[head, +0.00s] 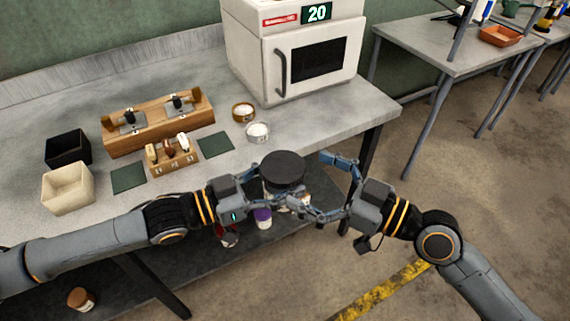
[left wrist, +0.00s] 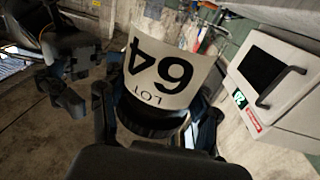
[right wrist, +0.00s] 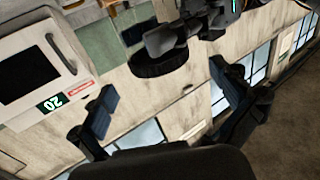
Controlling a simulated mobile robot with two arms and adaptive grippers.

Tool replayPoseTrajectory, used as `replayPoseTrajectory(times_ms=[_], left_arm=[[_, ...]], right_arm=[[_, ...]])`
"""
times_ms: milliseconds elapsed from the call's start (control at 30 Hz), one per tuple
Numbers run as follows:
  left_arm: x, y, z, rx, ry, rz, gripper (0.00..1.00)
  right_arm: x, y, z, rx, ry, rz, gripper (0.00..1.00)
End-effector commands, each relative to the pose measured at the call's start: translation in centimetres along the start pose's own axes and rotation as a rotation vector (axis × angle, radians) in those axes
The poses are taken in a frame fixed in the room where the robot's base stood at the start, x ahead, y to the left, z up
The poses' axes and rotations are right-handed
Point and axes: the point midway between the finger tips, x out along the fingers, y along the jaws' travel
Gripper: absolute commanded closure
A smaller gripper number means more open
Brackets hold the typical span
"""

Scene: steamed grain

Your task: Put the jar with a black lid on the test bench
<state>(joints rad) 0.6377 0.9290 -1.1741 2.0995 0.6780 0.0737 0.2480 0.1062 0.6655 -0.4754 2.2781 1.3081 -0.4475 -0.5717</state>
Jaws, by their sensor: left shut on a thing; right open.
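The jar with a black lid (head: 282,166) is held upright near the front edge of the grey bench (head: 335,118). My left gripper (head: 268,190) is shut on it. In the left wrist view the jar (left wrist: 165,72) shows a white label reading "LOT 64", upside down, between the fingers. In the right wrist view its dark lid (right wrist: 158,63) shows beyond my right fingers. My right gripper (head: 318,182) is open and empty, just right of the jar; its spread fingers also show in the right wrist view (right wrist: 165,100). I cannot tell which table is the test bench.
A white oven marked 20 (head: 300,58) stands at the bench's back right. Wooden racks (head: 160,120), green mats (head: 128,177), two bins and two small dishes occupy the left and middle. A purple-topped jar (head: 263,218) is below. Another table (head: 430,50) stands at right.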

Motion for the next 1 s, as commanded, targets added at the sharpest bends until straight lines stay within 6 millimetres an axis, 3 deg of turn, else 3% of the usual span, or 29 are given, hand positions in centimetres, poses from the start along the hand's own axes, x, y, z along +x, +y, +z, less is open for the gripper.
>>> replayPoseTrajectory(times_ms=[333, 767, 1000], left_arm=[[0.0, 0.0, -0.1, 0.001, 0.002, 0.001, 0.77], [0.0, 0.0, -0.1, 0.001, 0.002, 0.001, 0.77], [0.0, 0.0, -0.1, 0.001, 0.002, 0.001, 0.77]], right_arm=[[4.5, 0.0, 0.0, 0.003, 0.001, 0.001, 0.00], [5.3, 0.0, 0.1, 0.002, -0.002, 0.000, 0.00], [5.3, 0.0, 0.1, 0.002, -0.002, 0.001, 0.47]])
